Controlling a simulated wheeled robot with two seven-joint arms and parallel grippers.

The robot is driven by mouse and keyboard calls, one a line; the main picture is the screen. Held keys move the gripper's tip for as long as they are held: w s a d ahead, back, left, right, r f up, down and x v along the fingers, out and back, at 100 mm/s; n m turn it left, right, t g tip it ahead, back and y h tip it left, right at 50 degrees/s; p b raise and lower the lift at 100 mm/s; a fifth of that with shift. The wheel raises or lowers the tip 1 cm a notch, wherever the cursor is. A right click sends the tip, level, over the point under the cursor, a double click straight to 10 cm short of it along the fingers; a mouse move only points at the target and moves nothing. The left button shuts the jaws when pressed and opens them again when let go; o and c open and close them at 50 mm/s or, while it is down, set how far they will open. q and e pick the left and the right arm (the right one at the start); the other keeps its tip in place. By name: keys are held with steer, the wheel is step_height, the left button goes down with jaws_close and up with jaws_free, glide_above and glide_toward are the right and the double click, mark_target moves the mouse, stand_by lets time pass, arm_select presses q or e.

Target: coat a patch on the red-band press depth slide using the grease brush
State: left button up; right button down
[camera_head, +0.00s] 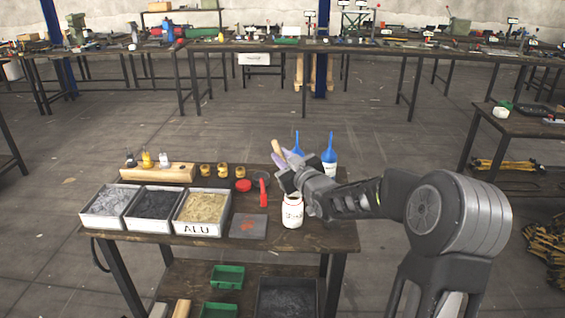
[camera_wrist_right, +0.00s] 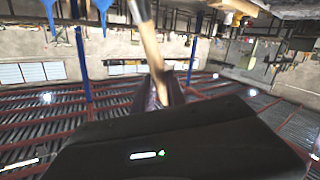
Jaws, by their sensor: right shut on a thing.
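My right gripper (camera_head: 284,170) is over the near workbench, shut on a wooden-handled brush (camera_head: 277,148). The handle sticks up and to the left from the jaws. In the right wrist view the handle (camera_wrist_right: 148,35) also shows between the dark fingers (camera_wrist_right: 166,92). The bristle end cannot be made out. My left gripper is out of view.
Three bins (camera_head: 201,229) stand at the bench's left, one marked ALU. A grey plate (camera_head: 248,227), red bottle (camera_head: 263,194) and small amber jars (camera_head: 222,169) are nearby. Long benches (camera_head: 270,46) line the back; floor between is clear.

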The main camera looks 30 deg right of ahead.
steer(key=shift+r+p, duration=0.4)
steer(key=shift+r, duration=0.95)
steer(key=s+a+f, duration=0.1)
steer(key=a+f, duration=0.4)
steer(key=a, duration=0.3)
steer(key=s+a+f+n+y, duration=0.1)
steer(key=s+a+f, duration=0.1)
steer(key=a+f, duration=0.3)
steer(key=s+a+f+y, duration=0.1)
steer(key=a+f, duration=0.4)
steer(key=a, duration=0.8)
steer(key=shift+s+f+n, duration=0.25)
steer(key=shift+n, duration=0.05)
